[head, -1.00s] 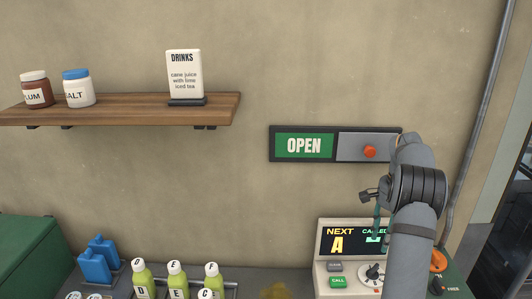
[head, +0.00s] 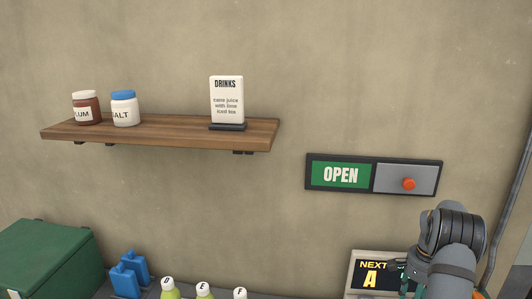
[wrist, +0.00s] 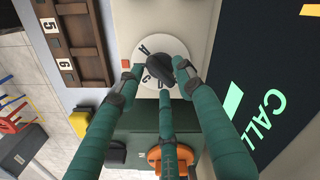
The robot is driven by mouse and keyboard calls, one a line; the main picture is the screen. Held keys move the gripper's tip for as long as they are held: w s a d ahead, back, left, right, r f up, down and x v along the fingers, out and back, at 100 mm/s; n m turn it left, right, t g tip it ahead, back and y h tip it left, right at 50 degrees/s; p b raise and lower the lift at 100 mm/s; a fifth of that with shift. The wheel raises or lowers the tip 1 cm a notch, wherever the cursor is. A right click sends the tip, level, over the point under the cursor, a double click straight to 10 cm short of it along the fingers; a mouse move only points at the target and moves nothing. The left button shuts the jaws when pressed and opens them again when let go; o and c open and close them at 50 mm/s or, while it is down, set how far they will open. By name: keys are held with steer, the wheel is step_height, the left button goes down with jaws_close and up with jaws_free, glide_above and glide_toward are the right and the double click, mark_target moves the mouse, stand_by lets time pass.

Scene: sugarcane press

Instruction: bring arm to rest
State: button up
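I cannot tell whether a fingertip touches the knob. In the head view my arm is at the lower right, in front of the display box (head: 357,268) that reads NEXT A. The arm hides most of the gripper and part of the box there.
A wall sign reads OPEN (head: 340,175), with a red knob (head: 408,184) beside it. A wooden shelf (head: 170,134) holds two jars and a DRINKS card. An orange knob (wrist: 172,158) is near the fingers.

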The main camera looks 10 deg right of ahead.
steer(key=shift+r, duration=0.6)
step_height(320, 180, up, 10)
step_height(320, 180, down, 11)
steer(key=shift+s+a+f, duration=0.1)
steer(key=shift+f, duration=0.05)
steer(key=shift+m, duration=0.9)
steer(key=m, duration=0.3)
steer(key=shift+m, duration=0.3)
steer(key=m, duration=0.5)
steer(key=shift+s+a+p, duration=0.1)
steer(key=shift+p, duration=0.2)
